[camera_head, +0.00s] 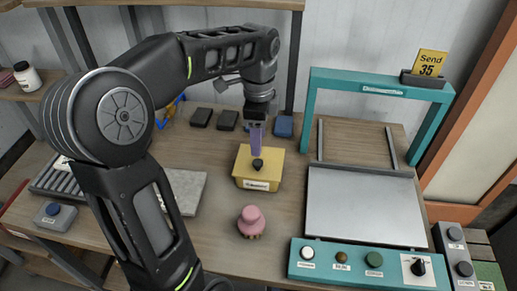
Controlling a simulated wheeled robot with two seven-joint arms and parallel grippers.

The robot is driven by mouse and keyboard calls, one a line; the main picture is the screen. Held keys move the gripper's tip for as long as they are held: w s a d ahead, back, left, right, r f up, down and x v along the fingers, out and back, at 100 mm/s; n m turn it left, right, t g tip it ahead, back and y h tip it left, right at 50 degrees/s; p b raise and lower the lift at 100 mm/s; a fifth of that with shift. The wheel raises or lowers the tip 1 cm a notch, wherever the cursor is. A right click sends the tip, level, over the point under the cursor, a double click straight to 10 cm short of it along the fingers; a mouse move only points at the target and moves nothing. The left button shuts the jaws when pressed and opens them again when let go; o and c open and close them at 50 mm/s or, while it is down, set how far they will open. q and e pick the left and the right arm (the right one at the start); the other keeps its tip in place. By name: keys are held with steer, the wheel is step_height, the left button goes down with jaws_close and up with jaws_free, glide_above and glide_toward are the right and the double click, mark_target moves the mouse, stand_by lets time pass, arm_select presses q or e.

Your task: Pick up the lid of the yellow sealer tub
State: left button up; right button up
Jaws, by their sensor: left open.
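The yellow sealer tub (240,181) stands upright on the wooden table near the middle, with a label on its front. Its yellow lid (268,172) is on top, with a black knob (257,165) in the centre. My left gripper (256,152) points down just above the lid, close over the knob. Its purple fingers are open, seen nearly edge-on. I cannot tell from this angle whether the fingers reach around the knob. My right gripper is not in view.
A pink knobbed tool (252,222) stands in front of the tub. A teal-framed machine (365,205) with a button panel (370,263) fills the right. A grey slab (187,188) lies left. Dark blocks (228,119) and a blue block (284,126) sit behind.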

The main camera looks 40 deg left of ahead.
mark_target(258, 162)
arm_select(q)
steer(key=shift+s+r, duration=0.15)
steer(key=shift+r, duration=0.05)
steer(key=shift+f, duration=0.1)
steer(key=shift+f, duration=1.3)
steer(key=shift+f+p, duration=0.65)
steer(key=shift+f, duration=1.95)
jaws_close()
